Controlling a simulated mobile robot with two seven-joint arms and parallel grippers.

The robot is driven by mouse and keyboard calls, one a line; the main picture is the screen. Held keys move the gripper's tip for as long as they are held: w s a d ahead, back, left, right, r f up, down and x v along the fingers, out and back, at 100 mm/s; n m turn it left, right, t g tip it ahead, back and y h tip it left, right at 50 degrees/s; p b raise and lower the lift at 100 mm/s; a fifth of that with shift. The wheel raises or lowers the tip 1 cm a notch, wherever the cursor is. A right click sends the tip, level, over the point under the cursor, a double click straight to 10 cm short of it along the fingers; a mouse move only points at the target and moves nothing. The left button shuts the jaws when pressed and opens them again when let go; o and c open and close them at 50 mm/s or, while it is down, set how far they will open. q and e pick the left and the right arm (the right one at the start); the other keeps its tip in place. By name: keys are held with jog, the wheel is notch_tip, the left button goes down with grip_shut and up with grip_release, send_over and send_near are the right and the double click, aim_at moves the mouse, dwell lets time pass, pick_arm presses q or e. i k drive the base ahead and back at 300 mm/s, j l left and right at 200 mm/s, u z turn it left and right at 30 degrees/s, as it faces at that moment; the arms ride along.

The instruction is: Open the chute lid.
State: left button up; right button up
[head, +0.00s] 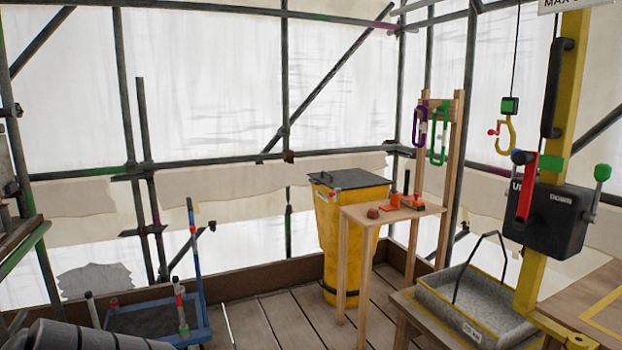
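The chute (345,235) is a tall yellow tapered bin that stands on the plank floor near the back, a little right of centre. Its dark grey chute lid (350,179) lies flat across the top and looks shut. A small dark handle (326,178) shows on the lid's left part. A small wooden table hides part of the chute's right front. Neither of my grippers shows in the head view.
The wooden table (392,213) in front of the chute bears orange and brown items. A hoist post (566,100) with a black control box (545,221) and a grey tray (478,300) stand at right. A blue trolley (150,318) stands at left.

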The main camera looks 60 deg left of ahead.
aim_at(356, 178)
jog(key=u, duration=1.7)
jog(key=i+u, duration=0.35)
jog(key=i, duration=2.95)
jog(key=i+u, duration=0.2)
jog(key=i, duration=0.35)
jog(key=i+l+u, duration=0.15)
jog(key=i, duration=0.45)
jog(key=l, duration=0.05)
